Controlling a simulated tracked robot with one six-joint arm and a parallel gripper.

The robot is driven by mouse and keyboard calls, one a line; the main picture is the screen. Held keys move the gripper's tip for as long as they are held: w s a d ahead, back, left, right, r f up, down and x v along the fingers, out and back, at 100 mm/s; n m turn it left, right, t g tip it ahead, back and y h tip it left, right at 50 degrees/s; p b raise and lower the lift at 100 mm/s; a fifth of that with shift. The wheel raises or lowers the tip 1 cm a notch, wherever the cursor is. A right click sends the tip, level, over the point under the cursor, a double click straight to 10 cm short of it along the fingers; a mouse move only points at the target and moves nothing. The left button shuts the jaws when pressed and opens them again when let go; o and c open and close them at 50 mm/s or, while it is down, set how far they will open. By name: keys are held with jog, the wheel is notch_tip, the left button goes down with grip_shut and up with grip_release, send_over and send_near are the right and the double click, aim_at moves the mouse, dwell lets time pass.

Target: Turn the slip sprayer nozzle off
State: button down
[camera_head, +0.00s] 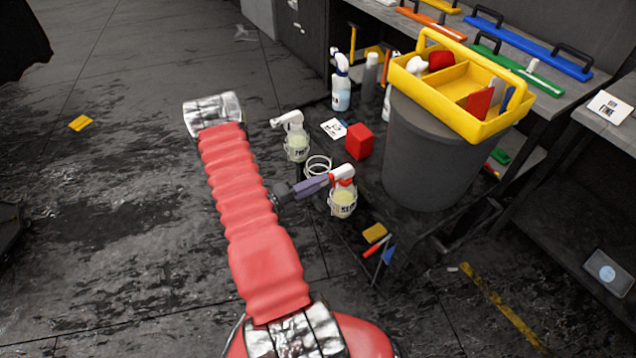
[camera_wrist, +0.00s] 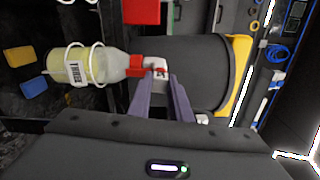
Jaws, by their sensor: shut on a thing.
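A spray bottle with pale yellow liquid and a red-and-white head (camera_head: 343,198) stands upright in a wire ring holder. A second similar bottle (camera_head: 297,146) with a white head stands behind, apart from my gripper.
A red block (camera_head: 359,141) and an empty wire ring (camera_head: 318,167) are close by. A dark bin (camera_head: 425,160) stands right, with a yellow tool caddy (camera_head: 468,85) on top. A yellow sponge-like block (camera_head: 374,233) and small tools lie in front. Open floor is left.

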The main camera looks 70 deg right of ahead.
jog(key=shift+f+n, duration=0.15)
jog(key=shift+n, duration=0.55)
jog(key=c, duration=1.6)
grip_release()
jog(key=v, duration=1.3)
jog(key=shift+w+a, duration=0.3)
